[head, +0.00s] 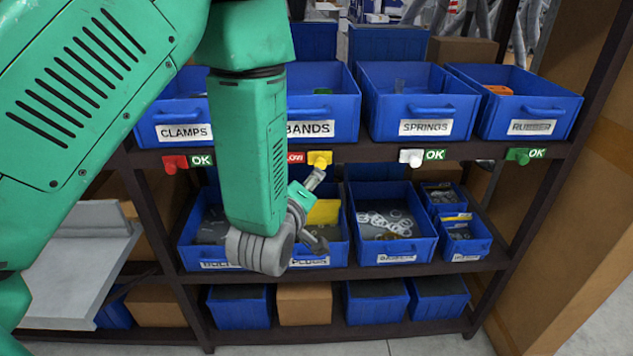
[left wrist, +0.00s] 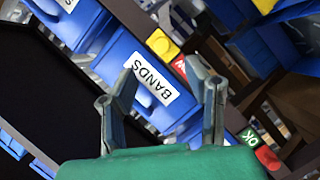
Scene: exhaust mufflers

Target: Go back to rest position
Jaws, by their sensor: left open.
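My left arm comes in from the left in the head view, and its gripper (head: 316,212) is in front of the shelf, near the yellow tag (head: 320,158) under the BANDS bin (head: 323,103). In the left wrist view the two fingers of the left gripper (left wrist: 165,88) stand wide apart with nothing between them. Beyond them the BANDS bin (left wrist: 140,72) shows tilted, with the yellow tag (left wrist: 162,44) beside it. My right gripper is in neither view.
A dark shelf holds blue bins, including CLAMPS (head: 172,113), SPRINGS (head: 418,100) and RUBBER (head: 530,108). Lower bins (head: 392,215) hold small parts. A cardboard box (head: 304,304) stands on the bottom shelf. Grey floor (head: 590,320) is clear at the lower right.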

